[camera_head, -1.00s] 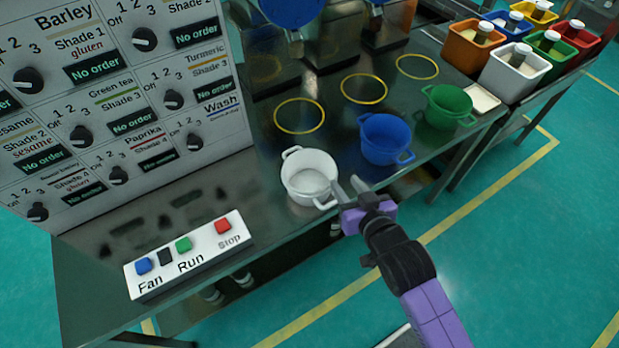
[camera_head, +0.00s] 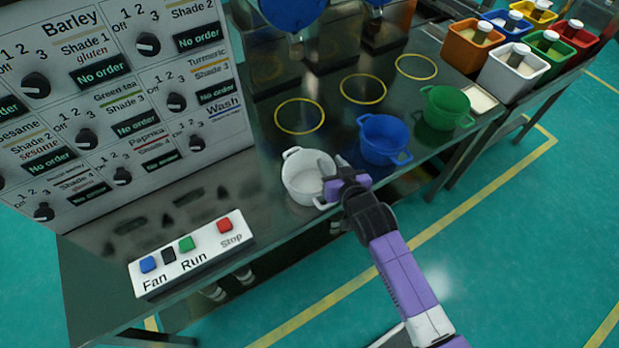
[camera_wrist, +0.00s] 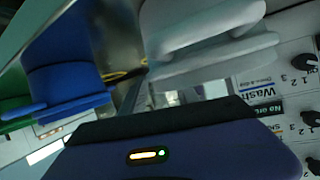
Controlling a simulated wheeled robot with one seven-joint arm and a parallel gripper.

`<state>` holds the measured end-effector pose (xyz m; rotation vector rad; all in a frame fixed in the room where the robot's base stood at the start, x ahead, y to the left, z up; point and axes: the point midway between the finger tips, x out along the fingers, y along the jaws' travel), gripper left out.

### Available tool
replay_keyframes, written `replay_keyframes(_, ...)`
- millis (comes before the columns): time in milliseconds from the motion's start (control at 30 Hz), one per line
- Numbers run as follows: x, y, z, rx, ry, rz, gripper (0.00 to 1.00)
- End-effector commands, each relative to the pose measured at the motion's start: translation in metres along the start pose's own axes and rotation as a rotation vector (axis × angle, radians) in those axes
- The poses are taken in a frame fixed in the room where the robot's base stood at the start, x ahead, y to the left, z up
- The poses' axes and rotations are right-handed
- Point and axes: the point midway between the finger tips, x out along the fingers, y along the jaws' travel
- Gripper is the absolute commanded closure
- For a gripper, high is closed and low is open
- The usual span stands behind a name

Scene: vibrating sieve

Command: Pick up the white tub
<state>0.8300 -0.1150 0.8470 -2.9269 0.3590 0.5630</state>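The white tub (camera_head: 298,180) stands upright on the dark metal table, with a loop handle at the far left and one at the near right. In the wrist view the white tub (camera_wrist: 215,62) fills the upper middle, close to the camera, with a handle showing. My gripper (camera_head: 335,178) is at the tub's right rim in the head view, overlapping it. Its fingertips are small and partly lost against the pale tub, so I cannot tell whether they are apart or touching it. The wrist view does not show the fingertips clearly.
A blue tub (camera_head: 383,140) stands just right of the gripper, with a green tub (camera_head: 446,108) beyond it. A button box (camera_head: 190,256) sits at the table's front left. Yellow rings (camera_head: 300,116) mark clear table behind the tubs. Coloured containers (camera_head: 513,70) stand at the upper right.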

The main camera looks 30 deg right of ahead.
Motion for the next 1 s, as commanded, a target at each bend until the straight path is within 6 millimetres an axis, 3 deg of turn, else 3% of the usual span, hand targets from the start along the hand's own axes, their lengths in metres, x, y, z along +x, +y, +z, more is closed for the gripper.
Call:
replay_keyframes(233,0.0014,-0.0001,0.0005,0.0,-0.001,0.0,0.64)
replay_keyframes(400,0.0013,-0.0002,0.0005,0.0,-0.001,0.0,0.97)
replay_keyframes(433,0.0013,-0.0001,0.0005,0.0,-0.001,0.0,1.0)
replay_keyframes(1000,-0.0021,-0.001,-0.0087,0.0,0.001,0.0,1.0)
